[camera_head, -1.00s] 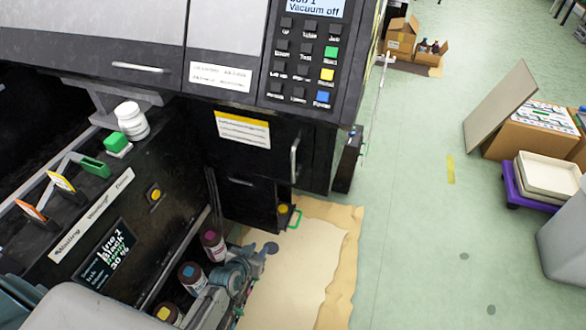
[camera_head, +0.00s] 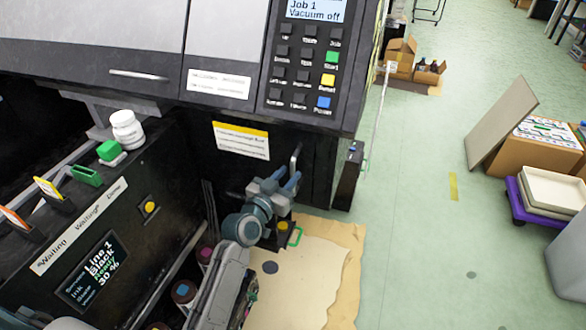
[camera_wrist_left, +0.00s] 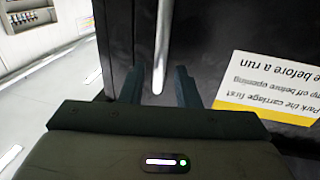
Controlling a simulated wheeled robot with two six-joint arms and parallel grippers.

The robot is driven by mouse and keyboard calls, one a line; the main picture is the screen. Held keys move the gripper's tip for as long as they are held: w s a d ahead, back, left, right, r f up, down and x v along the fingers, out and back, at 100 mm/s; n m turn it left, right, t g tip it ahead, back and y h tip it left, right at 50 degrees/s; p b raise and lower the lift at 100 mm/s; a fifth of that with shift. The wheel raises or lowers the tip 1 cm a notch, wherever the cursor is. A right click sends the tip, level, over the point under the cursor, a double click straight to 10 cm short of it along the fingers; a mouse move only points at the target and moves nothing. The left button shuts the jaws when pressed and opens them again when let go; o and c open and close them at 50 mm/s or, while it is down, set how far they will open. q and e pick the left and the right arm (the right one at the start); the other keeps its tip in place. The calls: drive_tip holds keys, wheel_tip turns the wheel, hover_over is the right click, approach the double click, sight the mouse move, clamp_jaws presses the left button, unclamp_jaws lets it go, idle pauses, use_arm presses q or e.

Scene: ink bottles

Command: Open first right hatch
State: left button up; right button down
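The black hatch (camera_head: 318,180) is below the control panel at the machine's right end and looks closed. Its upright silver handle (camera_head: 296,158) is partly hidden by my gripper in the head view. In the left wrist view the handle (camera_wrist_left: 162,50) runs down between my two fingers. My left gripper (camera_head: 284,180) is at the hatch front, with its fingers at the handle's lower part. In the left wrist view the fingers (camera_wrist_left: 158,88) are apart, one on each side of the handle, with gaps. My right gripper is not in view.
A yellow-topped label (camera_head: 241,140) is left of the handle. The keypad panel (camera_head: 305,60) overhangs above. A green loop (camera_head: 295,236) and ink bottles (camera_head: 184,291) are below and left. Brown paper (camera_head: 340,250) covers the floor below.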

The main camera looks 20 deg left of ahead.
sight(292, 171)
use_arm(q)
drive_tip(key=shift+x, duration=1.65)
drive_tip(key=shift+c, duration=0.2)
clamp_jaws()
drive_tip(key=shift+s, duration=0.1)
